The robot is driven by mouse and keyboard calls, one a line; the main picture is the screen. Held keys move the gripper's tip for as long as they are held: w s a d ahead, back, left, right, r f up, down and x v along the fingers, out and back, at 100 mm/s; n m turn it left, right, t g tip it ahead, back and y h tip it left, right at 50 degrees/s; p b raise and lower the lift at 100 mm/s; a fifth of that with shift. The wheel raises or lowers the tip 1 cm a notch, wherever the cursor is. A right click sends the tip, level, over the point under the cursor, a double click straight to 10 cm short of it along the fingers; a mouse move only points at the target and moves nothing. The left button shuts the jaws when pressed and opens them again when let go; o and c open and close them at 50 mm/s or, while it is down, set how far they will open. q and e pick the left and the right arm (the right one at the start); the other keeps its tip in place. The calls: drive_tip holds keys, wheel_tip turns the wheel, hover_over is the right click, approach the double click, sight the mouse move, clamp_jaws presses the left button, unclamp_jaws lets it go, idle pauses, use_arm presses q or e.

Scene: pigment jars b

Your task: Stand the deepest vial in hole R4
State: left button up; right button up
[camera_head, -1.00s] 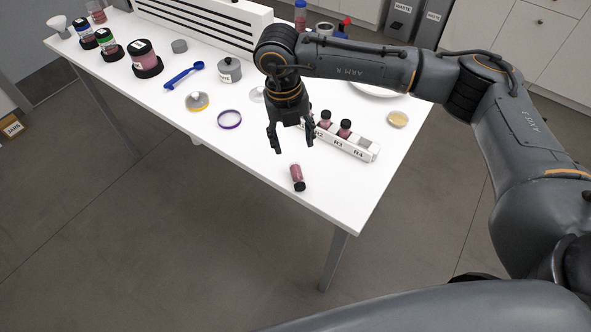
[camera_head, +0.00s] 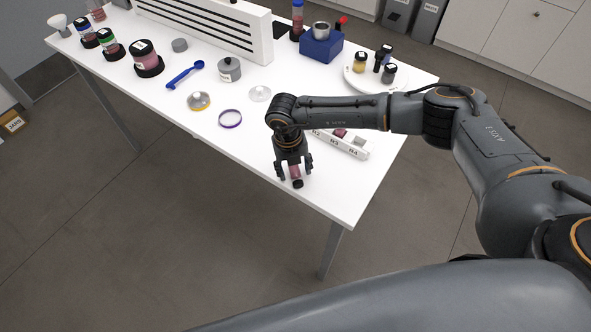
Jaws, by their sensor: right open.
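A small vial (camera_head: 296,173) with deep pink contents and a black cap lies on its side near the front edge of the white table. My right gripper (camera_head: 294,178) is open, with its fingers down on either side of this vial. The white rack (camera_head: 352,150) stands just behind and to the right, with holes labelled R3 and R4 showing. A pink vial (camera_head: 340,133) shows partly in the rack. The R4 end of the rack shows no vial. My left gripper is not in view.
A purple ring (camera_head: 230,118), a glass dish (camera_head: 260,94) and a blue scoop (camera_head: 184,74) lie to the left. A white plate (camera_head: 398,88) with several jars and a blue block (camera_head: 322,45) stand behind my arm. The table front right is clear.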

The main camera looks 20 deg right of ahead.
drive_tip(key=c, duration=1.1)
drive_tip(key=shift+c, duration=0.2)
